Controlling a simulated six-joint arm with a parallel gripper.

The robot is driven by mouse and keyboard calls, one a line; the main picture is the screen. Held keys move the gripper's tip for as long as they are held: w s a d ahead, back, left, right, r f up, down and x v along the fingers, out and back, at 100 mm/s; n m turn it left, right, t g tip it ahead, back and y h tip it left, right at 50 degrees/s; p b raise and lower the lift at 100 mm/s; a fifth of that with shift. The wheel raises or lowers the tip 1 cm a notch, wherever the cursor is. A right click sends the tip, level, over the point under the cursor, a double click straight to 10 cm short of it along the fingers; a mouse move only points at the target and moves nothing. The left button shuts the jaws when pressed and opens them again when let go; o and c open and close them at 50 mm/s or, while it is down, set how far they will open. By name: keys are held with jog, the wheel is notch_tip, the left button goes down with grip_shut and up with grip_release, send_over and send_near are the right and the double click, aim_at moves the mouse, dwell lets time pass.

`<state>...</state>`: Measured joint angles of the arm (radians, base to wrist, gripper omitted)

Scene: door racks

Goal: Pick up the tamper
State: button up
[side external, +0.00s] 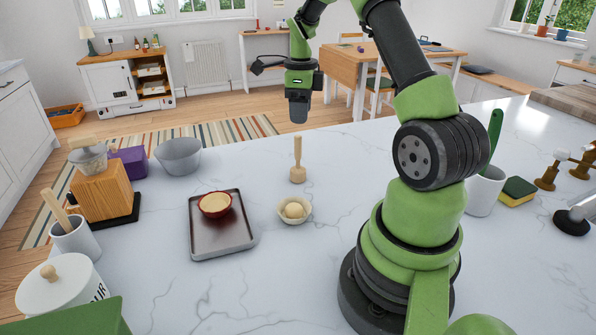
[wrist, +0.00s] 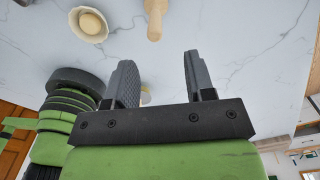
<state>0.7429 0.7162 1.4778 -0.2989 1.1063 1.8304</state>
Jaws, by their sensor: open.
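The tamper (side external: 298,165) is a pale wooden tool with a slim upright handle and a wider round base. It stands on the white marble counter, and part of it shows at the top edge of the wrist view (wrist: 155,14). My gripper (side external: 298,116) is above the tamper in the side view, with a clear gap between them. In the wrist view my two grey fingers (wrist: 158,65) are apart with nothing between them. The tamper lies beyond the fingertips there, and its upper end is cut off by the frame.
A small bowl with a dough ball (side external: 295,209) stands close to the tamper. A metal tray (side external: 222,240) with a red dish (side external: 214,204) lies to the left. A grey bowl (side external: 178,156) stands further back. The counter right around the tamper is clear.

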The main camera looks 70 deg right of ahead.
send_over(298, 158)
jog(key=d, duration=0.2)
jog(key=f, duration=0.4)
jog(key=shift+a+f, duration=0.25)
jog(key=shift+f, duration=0.05)
jog(key=shift+w+a+f, duration=0.1)
jog(key=shift+a+f, duration=0.1)
jog(key=shift+f, duration=1.15)
jog(key=shift+w+a+f, duration=0.1)
jog(key=shift+a+f, duration=0.05)
jog(key=shift+f, duration=1.15)
grip_shut()
